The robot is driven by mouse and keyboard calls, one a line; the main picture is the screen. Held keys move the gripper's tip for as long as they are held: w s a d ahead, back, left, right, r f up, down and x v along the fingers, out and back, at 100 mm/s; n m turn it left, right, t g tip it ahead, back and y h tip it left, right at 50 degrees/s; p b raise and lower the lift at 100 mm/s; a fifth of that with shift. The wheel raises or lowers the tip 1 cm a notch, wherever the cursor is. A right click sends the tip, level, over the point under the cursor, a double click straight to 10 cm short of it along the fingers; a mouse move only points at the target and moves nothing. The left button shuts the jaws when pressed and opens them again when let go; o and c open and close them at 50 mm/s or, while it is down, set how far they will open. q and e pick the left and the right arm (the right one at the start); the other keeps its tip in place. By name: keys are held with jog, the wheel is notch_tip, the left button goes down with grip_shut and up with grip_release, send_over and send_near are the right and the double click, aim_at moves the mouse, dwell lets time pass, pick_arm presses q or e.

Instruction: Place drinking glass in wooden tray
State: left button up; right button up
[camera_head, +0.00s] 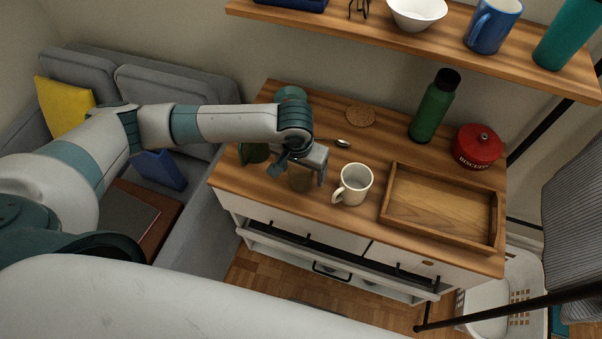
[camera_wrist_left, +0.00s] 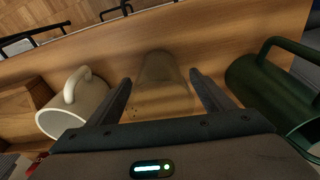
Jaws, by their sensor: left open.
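The drinking glass (camera_head: 300,183) is clear and stands near the front edge of the wooden desktop, partly covered by my left gripper in the head view. In the left wrist view the glass (camera_wrist_left: 162,70) appears between the two fingers. My left gripper (camera_head: 297,176) is open above and around it, with a gap on each side in the wrist view (camera_wrist_left: 160,78). The wooden tray (camera_head: 440,238) lies on the right part of the desktop and looks empty. My right gripper is not in view.
A cream mug (camera_head: 353,186) stands between the glass and the tray. A dark green mug (camera_head: 256,153) is left of the glass. Behind are a spoon (camera_head: 334,142), a cork coaster (camera_head: 361,116), a green bottle (camera_head: 434,108) and a red tin (camera_head: 478,147). A shelf (camera_head: 370,25) hangs above.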

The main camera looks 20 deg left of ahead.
pick_arm(q)
jog(key=c, duration=1.4)
notch_tip(320, 180, up, 10)
jog(key=b, duration=0.1)
jog(key=shift+b, duration=0.3)
